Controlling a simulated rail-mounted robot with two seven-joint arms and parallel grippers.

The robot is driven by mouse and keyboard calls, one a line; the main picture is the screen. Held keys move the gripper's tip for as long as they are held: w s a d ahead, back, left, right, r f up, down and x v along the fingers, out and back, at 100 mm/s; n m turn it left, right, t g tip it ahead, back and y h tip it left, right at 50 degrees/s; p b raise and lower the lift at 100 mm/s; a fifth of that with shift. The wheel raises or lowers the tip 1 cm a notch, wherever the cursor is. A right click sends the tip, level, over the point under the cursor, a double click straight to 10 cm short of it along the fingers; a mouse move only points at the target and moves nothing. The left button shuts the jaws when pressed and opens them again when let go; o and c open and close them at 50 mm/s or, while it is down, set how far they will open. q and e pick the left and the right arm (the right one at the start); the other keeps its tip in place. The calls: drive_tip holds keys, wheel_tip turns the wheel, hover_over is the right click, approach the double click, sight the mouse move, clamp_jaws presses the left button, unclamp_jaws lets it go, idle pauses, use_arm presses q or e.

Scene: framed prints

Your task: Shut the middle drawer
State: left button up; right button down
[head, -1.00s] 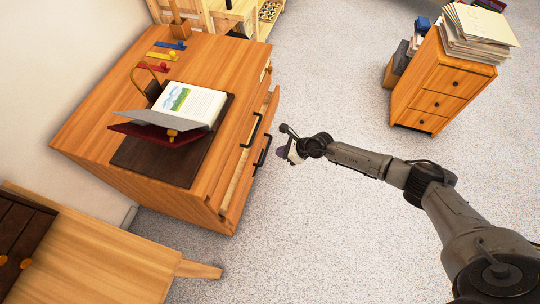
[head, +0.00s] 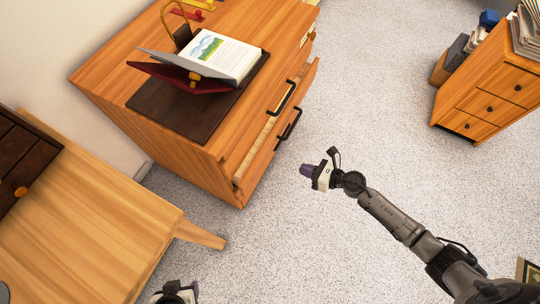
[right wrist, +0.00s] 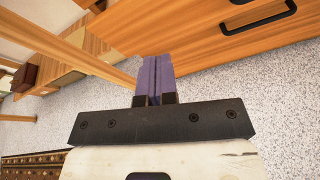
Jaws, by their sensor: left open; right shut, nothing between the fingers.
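The wooden cabinet (head: 190,150) stands at the upper left of the head view. Its drawer (head: 262,157) with the lower black handle (head: 289,124) stands partly out, leaving a narrow gap along its top. Another black handle (head: 283,98) sits above it. My right gripper (head: 306,171) is shut and empty, over the floor just right of the drawer front and apart from it. In the right wrist view its purple fingers (right wrist: 155,75) are together, with a black handle (right wrist: 258,18) beyond. My left gripper (head: 176,292) is open, partly cut off at the bottom edge.
An open book (head: 225,55) rests on a dark mat (head: 165,112) on the cabinet top. A small drawer unit (head: 490,90) stands upper right. Speckled floor between is clear.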

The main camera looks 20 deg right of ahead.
drive_tip(key=n, duration=0.1)
drive_tip(key=n+b, duration=0.2)
drive_tip(key=b, duration=0.1)
approach(263, 153)
drive_tip(key=x, duration=0.3)
drive_tip(key=f+x, duration=0.1)
drive_tip(key=x, duration=0.2)
drive_tip(key=shift+d+f, duration=0.15)
drive_tip(key=shift+f, duration=0.05)
drive_tip(key=shift+w+a, duration=0.5)
